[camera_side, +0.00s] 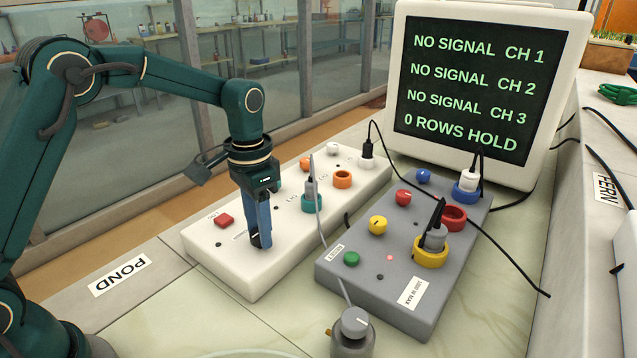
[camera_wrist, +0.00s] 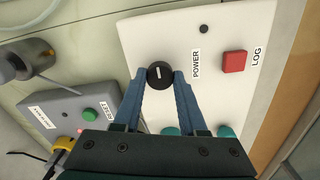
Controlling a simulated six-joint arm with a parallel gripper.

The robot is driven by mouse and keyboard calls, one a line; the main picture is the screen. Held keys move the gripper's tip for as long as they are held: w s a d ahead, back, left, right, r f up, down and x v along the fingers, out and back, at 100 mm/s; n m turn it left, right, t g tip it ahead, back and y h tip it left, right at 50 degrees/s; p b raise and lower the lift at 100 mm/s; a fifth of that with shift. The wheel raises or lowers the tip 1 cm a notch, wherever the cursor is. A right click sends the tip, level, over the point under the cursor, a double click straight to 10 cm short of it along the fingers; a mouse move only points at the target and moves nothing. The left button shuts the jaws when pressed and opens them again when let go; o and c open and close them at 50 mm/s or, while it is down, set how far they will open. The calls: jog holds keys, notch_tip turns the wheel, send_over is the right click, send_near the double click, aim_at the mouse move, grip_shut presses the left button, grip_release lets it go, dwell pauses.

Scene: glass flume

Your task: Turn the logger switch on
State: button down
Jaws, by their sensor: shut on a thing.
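The white logger box (camera_side: 222,258) lies on the bench. In the wrist view its black round knob (camera_wrist: 159,84), beside the word POWER, carries a short white line running roughly up and down the picture. My gripper (camera_wrist: 160,74) has its blue fingers closed on either side of this knob. In the side view my gripper (camera_side: 262,243) points down at the near end of the box, and its fingers hide the knob. A red square button (camera_side: 224,221) sits close by; in the wrist view (camera_wrist: 234,62) it is labelled LOG.
A grey box (camera_side: 330,270) with coloured knobs and plugged sockets stands to the right. A grey knobbed device (camera_side: 355,325) with a cable stands in front. The monitor (camera_side: 480,85) reads NO SIGNAL for CH 1, 2 and 3, and 0 ROWS HOLD. Black cables run across the right side.

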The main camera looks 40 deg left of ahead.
jog(key=shift+r, duration=0.1)
dwell(0.3)
jog(key=shift+c, duration=2.3)
grip_release()
jog(key=shift+r, duration=2.55)
